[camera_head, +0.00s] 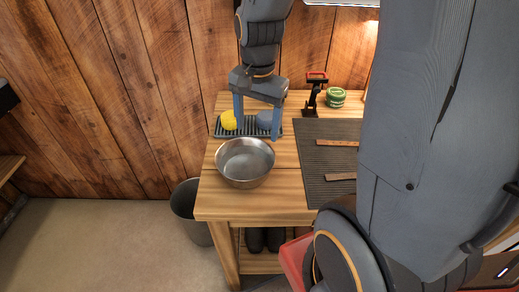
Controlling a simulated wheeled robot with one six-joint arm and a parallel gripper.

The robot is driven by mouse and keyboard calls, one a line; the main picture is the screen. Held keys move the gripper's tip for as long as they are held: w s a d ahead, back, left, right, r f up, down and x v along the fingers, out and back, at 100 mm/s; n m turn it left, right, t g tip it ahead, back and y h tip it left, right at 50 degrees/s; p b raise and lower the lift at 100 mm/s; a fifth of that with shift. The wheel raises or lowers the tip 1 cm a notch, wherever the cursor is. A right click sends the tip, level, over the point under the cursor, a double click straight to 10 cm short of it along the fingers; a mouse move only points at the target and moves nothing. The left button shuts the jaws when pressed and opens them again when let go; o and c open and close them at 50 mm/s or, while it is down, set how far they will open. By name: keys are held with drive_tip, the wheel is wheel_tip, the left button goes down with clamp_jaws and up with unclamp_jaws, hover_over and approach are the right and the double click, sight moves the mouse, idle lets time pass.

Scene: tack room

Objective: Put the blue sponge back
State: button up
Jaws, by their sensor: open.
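A blue-grey rounded thing (265,120), likely the blue sponge, sits on a dark ridged tray (220,134) at the back left of the wooden table. My gripper (257,132) points down over the tray with its two blue fingers apart. The blue-grey thing shows between the fingers, close to the right one. I cannot tell whether a finger touches it.
A metal bowl (245,163) stands just in front of the tray. A dark ridged mat (322,160) with two wooden strips lies to the right. A black-and-red tool (314,95) and a green tin (336,97) stand behind it. A grey bin (190,207) stands on the floor at left.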

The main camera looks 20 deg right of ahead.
drive_tip(key=s+a+f+n, duration=0.1)
drive_tip(key=s+a+n, duration=0.1)
drive_tip(key=s+n, duration=0.5)
drive_tip(key=shift+s+a+f+n, duration=0.3)
drive_tip(key=shift+f+n, duration=0.1)
drive_tip(key=shift+n, duration=1.1)
